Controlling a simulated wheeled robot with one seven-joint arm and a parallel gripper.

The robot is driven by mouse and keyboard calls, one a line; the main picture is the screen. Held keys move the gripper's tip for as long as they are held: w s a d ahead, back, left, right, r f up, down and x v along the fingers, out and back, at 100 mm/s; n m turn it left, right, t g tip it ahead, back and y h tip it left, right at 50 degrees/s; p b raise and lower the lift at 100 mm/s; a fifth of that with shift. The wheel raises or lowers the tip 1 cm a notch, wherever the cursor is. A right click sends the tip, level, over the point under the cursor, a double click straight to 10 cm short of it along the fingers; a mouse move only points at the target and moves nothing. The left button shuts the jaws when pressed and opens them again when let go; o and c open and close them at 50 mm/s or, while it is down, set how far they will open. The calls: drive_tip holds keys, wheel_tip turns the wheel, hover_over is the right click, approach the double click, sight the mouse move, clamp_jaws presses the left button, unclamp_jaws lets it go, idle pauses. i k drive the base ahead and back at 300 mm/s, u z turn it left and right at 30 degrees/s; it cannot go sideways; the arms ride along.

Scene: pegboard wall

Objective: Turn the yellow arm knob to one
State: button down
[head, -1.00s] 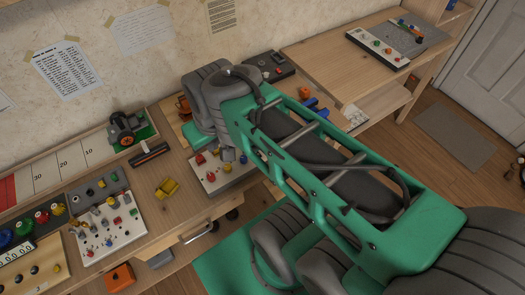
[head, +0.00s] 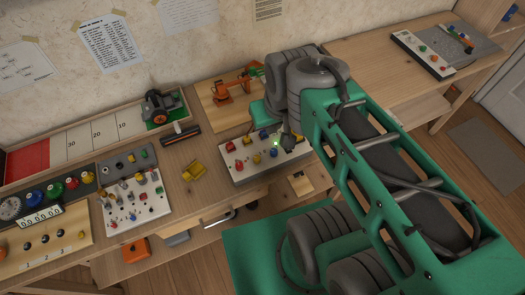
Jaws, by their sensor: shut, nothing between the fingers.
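A light control panel (head: 243,174) on the desk carries small red, yellow and blue knobs in two rows. A yellow knob (head: 256,158) appears in the middle of its front row. The knobs are too small to read their settings or marks. An orange model arm (head: 232,90) stands on a wooden board behind the panel. My gripper (head: 286,143) is shut and empty over the right part of the panel, to the right of the yellow knob. My wrist hides part of the panel's right end, and I cannot tell if my fingertips touch anything.
A dark machine with an orange wheel (head: 161,106) stands behind. A second desk (head: 385,60) is at the right.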

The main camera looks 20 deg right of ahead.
sight(257, 159)
drive_tip(key=z, duration=1.3)
drive_tip(key=k, duration=0.7)
drive_tip(key=u, duration=0.95)
drive_tip(key=i, duration=0.5)
